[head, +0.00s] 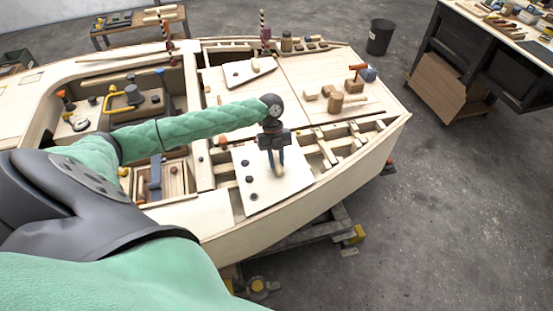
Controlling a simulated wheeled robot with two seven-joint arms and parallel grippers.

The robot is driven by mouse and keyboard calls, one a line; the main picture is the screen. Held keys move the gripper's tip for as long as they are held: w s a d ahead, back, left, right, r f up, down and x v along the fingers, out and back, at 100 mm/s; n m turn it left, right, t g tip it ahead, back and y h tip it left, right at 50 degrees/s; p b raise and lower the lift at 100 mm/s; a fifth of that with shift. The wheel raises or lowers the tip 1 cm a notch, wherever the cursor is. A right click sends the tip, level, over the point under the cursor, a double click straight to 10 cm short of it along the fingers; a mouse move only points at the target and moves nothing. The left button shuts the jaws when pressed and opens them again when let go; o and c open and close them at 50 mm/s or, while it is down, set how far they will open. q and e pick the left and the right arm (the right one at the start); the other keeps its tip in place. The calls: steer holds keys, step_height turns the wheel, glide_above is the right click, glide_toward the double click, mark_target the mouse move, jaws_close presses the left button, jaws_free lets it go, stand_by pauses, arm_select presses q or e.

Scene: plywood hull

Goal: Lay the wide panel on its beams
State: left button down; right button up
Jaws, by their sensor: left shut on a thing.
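The wide panel (258,196) is a pale, flat board with several dark knobs along its left part and a light wooden handle (279,181) on its right part. My left gripper (276,171) points down and is shut on this handle. The panel lies over the left part of the open framed bay in the hull's deck. Pale beams (322,152) show to the right of it; those under it are hidden. I cannot tell whether the panel touches them or hangs just above. My right gripper is not in view.
A smaller panel with a handle (249,72) lies on the deck farther back. An open compartment with a yellow-handled tool (124,100) is at left. A workbench (490,50) stands at the back right.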

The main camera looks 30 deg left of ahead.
arm_select(q)
steer(key=shift+f, duration=0.35)
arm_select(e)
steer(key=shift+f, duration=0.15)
arm_select(q)
steer(key=c, duration=1.2)
jaws_free()
steer(key=shift+o, duration=0.2)
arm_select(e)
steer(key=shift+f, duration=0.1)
arm_select(q)
steer(key=shift+b+v, duration=0.6)
steer(key=shift+v, duration=0.2)
steer(key=b+v, duration=0.1)
steer(key=v, duration=0.3)
steer(key=shift+w+a+b, duration=0.1)
steer(key=shift+b, duration=0.2)
steer(key=shift+v, duration=1.05)
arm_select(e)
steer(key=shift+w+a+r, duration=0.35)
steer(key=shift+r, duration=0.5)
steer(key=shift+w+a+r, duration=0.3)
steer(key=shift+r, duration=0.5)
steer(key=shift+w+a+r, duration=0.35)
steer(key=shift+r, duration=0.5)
